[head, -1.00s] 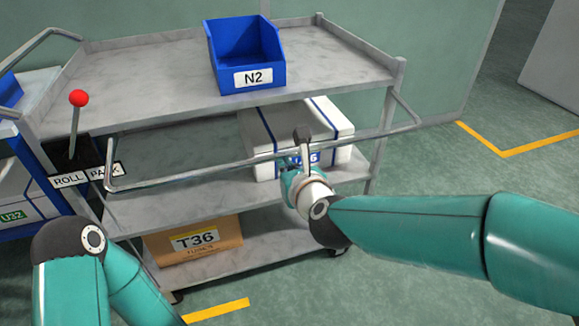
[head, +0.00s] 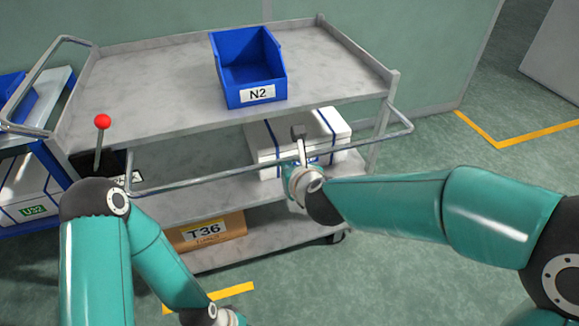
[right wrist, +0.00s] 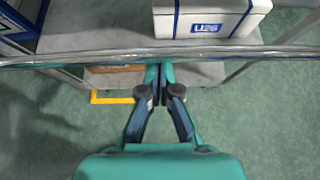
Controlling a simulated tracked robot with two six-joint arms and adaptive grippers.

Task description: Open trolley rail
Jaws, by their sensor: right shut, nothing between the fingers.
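The trolley rail (head: 210,175) is a thin metal bar along the trolley's near side, below the top shelf edge, with its ends bent back toward the trolley. In the right wrist view the rail (right wrist: 90,59) crosses the whole picture. My right gripper (right wrist: 160,72) is shut and empty, its fingertips right at the middle of the rail. I cannot tell if they touch it.
The grey trolley (head: 140,110) carries a blue N2 bin (head: 248,70) on top, a white box (head: 330,128) and a T36 carton (head: 210,230) below. A red-knobbed lever (head: 102,122) is at its left. A U32 box (head: 25,200) stands left; floor at right is clear.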

